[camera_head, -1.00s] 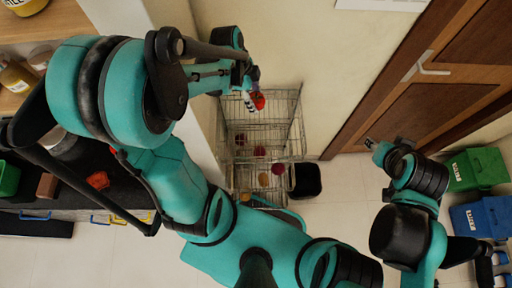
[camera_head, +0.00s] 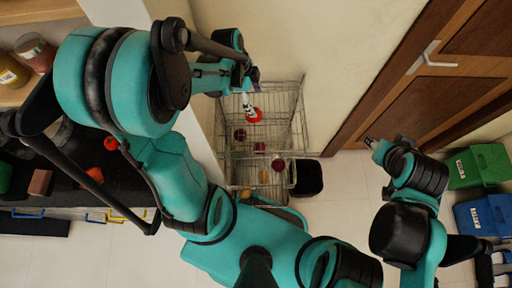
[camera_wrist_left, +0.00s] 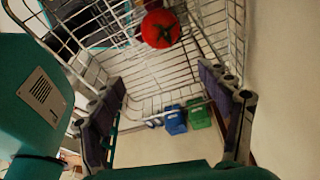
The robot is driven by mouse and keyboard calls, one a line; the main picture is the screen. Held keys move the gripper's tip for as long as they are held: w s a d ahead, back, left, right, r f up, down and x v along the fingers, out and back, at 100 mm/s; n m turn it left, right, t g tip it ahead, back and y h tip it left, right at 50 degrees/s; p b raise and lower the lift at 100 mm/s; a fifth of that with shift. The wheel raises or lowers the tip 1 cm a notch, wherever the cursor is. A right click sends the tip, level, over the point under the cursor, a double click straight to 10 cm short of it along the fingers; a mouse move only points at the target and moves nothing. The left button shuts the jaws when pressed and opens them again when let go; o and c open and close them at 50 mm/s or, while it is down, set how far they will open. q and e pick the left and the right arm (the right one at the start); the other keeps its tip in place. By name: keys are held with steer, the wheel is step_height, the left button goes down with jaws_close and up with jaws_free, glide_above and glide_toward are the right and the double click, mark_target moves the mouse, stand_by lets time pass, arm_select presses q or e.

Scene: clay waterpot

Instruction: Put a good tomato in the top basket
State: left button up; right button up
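A red tomato (camera_head: 255,116) is in the top basket (camera_head: 285,95) of the wire rack, just below my left gripper (camera_head: 248,92). In the left wrist view, the tomato (camera_wrist_left: 160,29), with a green stem star, lies against the basket wires (camera_wrist_left: 165,75), beyond and apart from the fingers. The left gripper's fingers (camera_wrist_left: 163,112) are spread apart with nothing between them. My right gripper (camera_head: 371,143) is away at the right, in front of the door; its fingers are too small to read.
Lower baskets hold dark red produce (camera_head: 278,164) and a yellow piece (camera_head: 264,176). A black bin (camera_head: 307,178) stands beside the rack. Red-orange items (camera_head: 111,143) lie on the dark counter at left. Green (camera_head: 478,165) and blue (camera_head: 485,215) crates stand at right.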

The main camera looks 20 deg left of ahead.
arm_select(q)
steer(key=v, duration=1.2)
stand_by(0.3)
steer(key=s+d+f+n+t+y+b, duration=0.1)
steer(key=s+d+f+n+t+b, duration=0.1)
steer(key=f+n+b, duration=0.4)
steer(key=s+d+f+n+t+y+b, duration=0.2)
steer(key=f+n+b, duration=0.4)
steer(key=n, duration=0.3)
steer(key=shift+s+d+t+b, duration=0.3)
steer(key=shift+s+d+t, duration=0.3)
steer(key=shift+d+t, duration=0.45)
